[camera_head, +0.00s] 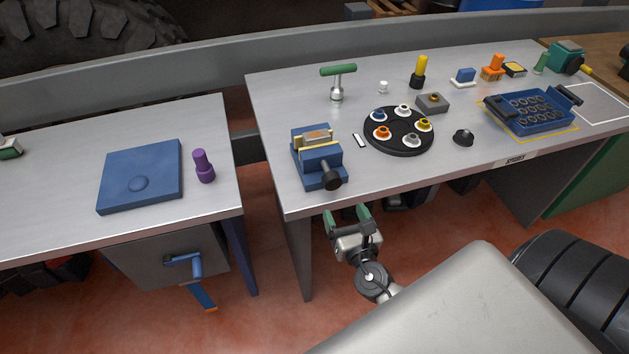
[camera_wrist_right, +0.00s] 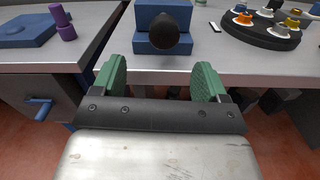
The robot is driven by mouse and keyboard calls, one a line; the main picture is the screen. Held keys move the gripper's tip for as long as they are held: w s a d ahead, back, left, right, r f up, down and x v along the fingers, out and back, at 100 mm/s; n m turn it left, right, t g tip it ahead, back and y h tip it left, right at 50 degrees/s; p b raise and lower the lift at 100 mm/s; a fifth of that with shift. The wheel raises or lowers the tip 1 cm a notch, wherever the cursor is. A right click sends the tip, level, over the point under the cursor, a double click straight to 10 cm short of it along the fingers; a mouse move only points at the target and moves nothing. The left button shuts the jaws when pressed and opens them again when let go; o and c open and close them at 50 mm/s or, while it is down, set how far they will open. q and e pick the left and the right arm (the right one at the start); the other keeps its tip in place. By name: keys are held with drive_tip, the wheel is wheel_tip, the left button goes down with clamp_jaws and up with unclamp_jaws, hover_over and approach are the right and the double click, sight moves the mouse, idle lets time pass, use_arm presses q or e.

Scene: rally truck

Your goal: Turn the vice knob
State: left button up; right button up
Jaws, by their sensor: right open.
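The blue vice (camera_head: 318,158) stands near the front left corner of the right-hand table and has a yellowish block between its jaws. Its black knob (camera_head: 331,181) sticks out at the front, toward the table's edge. My right gripper (camera_head: 347,217) is open and empty, in front of that edge and just below the knob. In the right wrist view the knob (camera_wrist_right: 171,33) is above and beyond the gap between the green fingertips (camera_wrist_right: 161,82), apart from them. The vice body (camera_wrist_right: 160,14) shows behind it. My left gripper is out of view.
A round black tray (camera_head: 399,147) with several coloured knobs lies right of the vice, and a green-handled T-tool (camera_head: 337,84) stands behind. A blue basket (camera_head: 535,114) is farther right. A gap separates the left table (camera_head: 60,190) from this one.

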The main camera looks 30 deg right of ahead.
sight(334, 184)
drive_tip(key=w, duration=0.1)
drive_tip(key=w+d, duration=0.1)
drive_tip(key=w+d+p, duration=0.1)
drive_tip(key=shift+w, duration=0.4)
drive_tip(key=x, duration=0.5)
drive_tip(key=shift+w+a+p, duration=0.15)
drive_tip(key=shift+w+p, duration=0.1)
drive_tip(key=shift+p, duration=0.15)
drive_tip(key=shift+w+f, duration=0.1)
drive_tip(key=shift+w, duration=0.55)
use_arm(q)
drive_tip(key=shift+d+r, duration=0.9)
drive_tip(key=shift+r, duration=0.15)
use_arm(e)
drive_tip(key=c, duration=0.9)
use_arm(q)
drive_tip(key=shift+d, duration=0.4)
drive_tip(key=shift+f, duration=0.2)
